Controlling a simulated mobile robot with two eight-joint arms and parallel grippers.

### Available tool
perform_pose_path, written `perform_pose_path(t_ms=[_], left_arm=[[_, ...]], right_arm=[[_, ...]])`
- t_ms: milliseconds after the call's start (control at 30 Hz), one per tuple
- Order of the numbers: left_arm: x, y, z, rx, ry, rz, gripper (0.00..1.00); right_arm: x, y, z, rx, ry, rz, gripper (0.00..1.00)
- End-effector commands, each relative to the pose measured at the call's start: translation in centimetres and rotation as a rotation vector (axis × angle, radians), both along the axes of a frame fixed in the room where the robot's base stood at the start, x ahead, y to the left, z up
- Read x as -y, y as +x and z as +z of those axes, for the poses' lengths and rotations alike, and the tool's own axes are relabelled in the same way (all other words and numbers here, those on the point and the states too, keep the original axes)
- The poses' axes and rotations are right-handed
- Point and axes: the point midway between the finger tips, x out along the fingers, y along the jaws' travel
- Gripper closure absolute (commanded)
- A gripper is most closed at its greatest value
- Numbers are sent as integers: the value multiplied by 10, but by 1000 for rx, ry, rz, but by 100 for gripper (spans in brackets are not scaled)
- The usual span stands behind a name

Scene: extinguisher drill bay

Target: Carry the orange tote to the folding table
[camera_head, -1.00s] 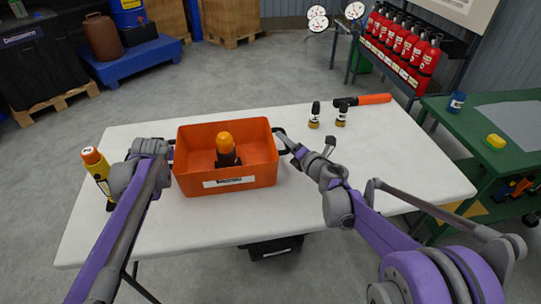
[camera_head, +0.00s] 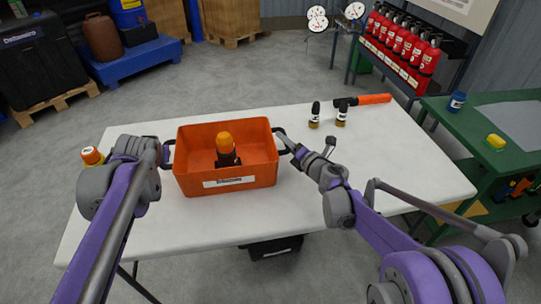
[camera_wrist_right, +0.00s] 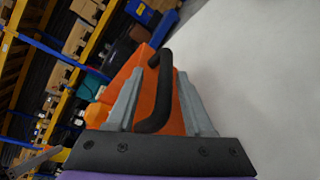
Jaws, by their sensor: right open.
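The orange tote (camera_head: 262,178) stands upright on the white folding table (camera_head: 400,165), with a black-bodied, orange-topped item (camera_head: 226,146) inside. My right gripper (camera_head: 284,144) is at the tote's right handle. In the right wrist view my right gripper (camera_wrist_right: 158,88) is open, with the black handle (camera_wrist_right: 160,105) between its two spread fingers and the tote wall (camera_wrist_right: 128,78) behind. My left gripper (camera_head: 162,158) is by the tote's left handle (camera_head: 168,152). Its fingers are mostly hidden by my left wrist, so their opening does not show.
A green bench (camera_head: 465,135) stands at the right. The table's right part is clear.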

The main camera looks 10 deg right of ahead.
Motion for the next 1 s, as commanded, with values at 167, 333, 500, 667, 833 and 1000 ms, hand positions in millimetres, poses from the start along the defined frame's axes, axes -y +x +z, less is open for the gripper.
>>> perform_pose_path(t_ms=[167,333,500,667,833,1000], left_arm=[[1,-2,2,0,0,0,48],[1,-2,2,0,0,0,48],[1,-2,2,0,0,0,48],[1,-2,1,0,0,0,48],[1,-2,1,0,0,0,48],[1,-2,1,0,0,0,48]], right_arm=[[8,-16,3,0,-1,-3,48],[21,-49,9,0,-1,-4,48],[34,-81,15,0,-1,-3,48],[42,-101,18,0,0,-1,48],[45,-109,20,0,0,-1,48],[45,-110,20,0,0,0,48]])
